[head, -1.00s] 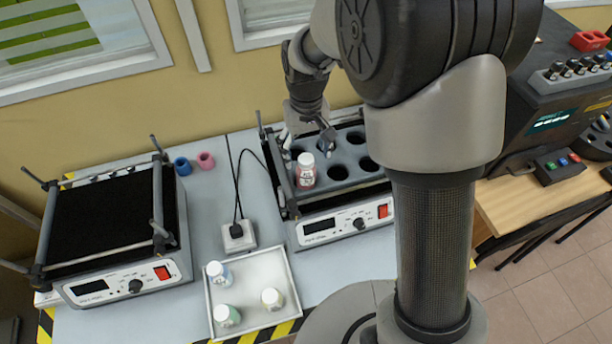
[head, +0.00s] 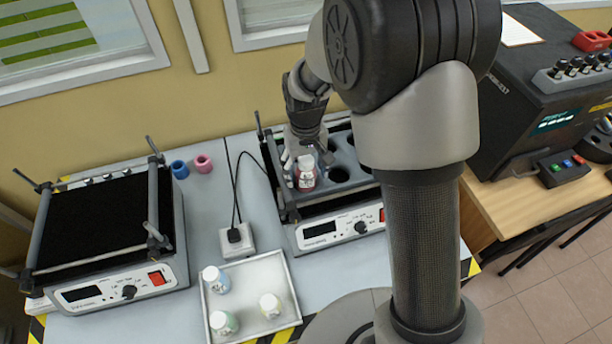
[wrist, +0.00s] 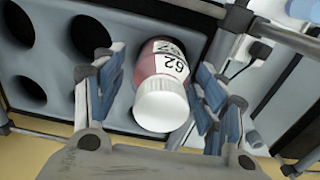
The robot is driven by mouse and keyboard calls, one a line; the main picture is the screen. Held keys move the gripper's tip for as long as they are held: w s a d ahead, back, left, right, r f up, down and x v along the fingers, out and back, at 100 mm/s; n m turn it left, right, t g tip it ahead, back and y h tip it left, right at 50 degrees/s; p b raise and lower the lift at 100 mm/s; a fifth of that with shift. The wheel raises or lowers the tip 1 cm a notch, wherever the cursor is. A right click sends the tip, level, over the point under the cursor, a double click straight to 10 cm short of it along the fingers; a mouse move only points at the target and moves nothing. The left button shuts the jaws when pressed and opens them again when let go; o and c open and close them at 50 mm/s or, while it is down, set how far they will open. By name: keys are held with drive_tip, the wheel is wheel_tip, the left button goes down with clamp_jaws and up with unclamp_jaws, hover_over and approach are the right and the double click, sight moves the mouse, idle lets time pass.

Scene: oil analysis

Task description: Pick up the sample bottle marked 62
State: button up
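The sample bottle marked 62 (wrist: 162,88) has a white cap and a white label over reddish contents. In the head view the bottle (head: 306,172) stands in the front left part of the grey holed rack (head: 352,182) on the right-hand machine. My gripper (wrist: 152,95) is open, with one finger on each side of the bottle. A gap shows between the bottle and the left finger; the right finger is closer to it. In the head view my gripper (head: 305,160) is at the bottle and partly hides the rack behind it.
A white tray (head: 290,290) with three white-capped bottles stands in front. A second machine with a black top (head: 95,225) is at the left. Blue (head: 180,169) and pink (head: 203,163) rings lie behind. A power socket (head: 237,240) with a cable sits between the machines.

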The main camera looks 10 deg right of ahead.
drive_tip(key=c, duration=1.2)
